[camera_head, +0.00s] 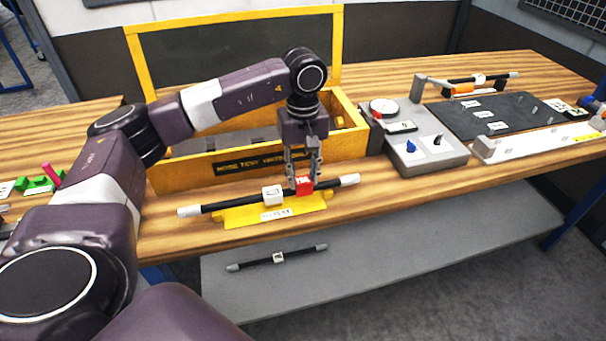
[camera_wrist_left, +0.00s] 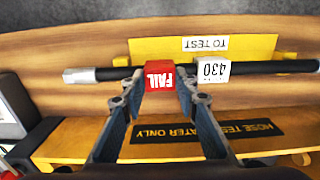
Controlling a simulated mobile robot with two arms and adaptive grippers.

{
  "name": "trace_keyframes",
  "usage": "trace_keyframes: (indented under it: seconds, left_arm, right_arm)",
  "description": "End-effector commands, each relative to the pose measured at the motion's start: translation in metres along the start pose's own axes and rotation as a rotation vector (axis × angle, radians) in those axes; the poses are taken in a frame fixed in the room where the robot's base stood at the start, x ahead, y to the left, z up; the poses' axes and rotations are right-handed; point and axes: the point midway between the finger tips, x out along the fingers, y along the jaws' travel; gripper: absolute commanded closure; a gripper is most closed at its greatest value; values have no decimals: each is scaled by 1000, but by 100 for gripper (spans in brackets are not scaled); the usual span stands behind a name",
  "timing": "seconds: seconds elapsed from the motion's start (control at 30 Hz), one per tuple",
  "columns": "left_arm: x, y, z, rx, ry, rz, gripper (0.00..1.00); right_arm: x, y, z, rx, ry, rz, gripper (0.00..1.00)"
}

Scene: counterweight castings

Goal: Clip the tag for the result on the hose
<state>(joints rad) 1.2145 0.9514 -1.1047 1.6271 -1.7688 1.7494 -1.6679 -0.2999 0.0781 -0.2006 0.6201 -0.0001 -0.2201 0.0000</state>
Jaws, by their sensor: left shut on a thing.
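A black hose (camera_head: 232,202) with pale end fittings lies across a yellow rest labelled "TO TEST" (camera_head: 230,217) at the front of the bench. A white label reading 430 (camera_wrist_left: 212,70) sits around the hose. My left gripper (camera_head: 303,182) is shut on a red tag (camera_head: 304,188) reading FAIL, which also shows in the left wrist view (camera_wrist_left: 160,78). The red tag is at the hose beside the white label. I cannot tell whether it is clipped around the hose. My right gripper is not in view.
A yellow box marked "HOSE TEST WATER ONLY" (camera_head: 262,163), lid raised, stands behind the hose. To its right are a grey gauge unit (camera_head: 425,150) and a dark mat (camera_head: 490,128). Another hose (camera_head: 290,256) lies on the lower shelf. Green holders (camera_head: 40,184) stand at left.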

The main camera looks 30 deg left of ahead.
Motion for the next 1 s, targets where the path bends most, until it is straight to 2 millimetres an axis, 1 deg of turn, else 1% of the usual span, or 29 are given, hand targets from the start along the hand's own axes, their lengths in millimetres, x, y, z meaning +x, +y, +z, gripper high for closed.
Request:
trace_keyframes:
  seconds: [0.1, 0.13, 0.3, 0.67, 1.0]
  left_arm:
    - [3, 0, 0, 0, 0, 0, 84]
    - [2, 0, 0, 0, 0, 0, 71]
    - [2, 0, 0, 0, 0, 0, 52]
    - [0, 0, 0, 0, 0, 0, 52]
    - [-23, 0, 0, 0, 1, 1, 52]
  right_arm:
    - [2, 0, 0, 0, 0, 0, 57]
    - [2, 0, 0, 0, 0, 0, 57]
    - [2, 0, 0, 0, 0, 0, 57]
    - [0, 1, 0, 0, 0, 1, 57]
    - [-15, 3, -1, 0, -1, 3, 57]
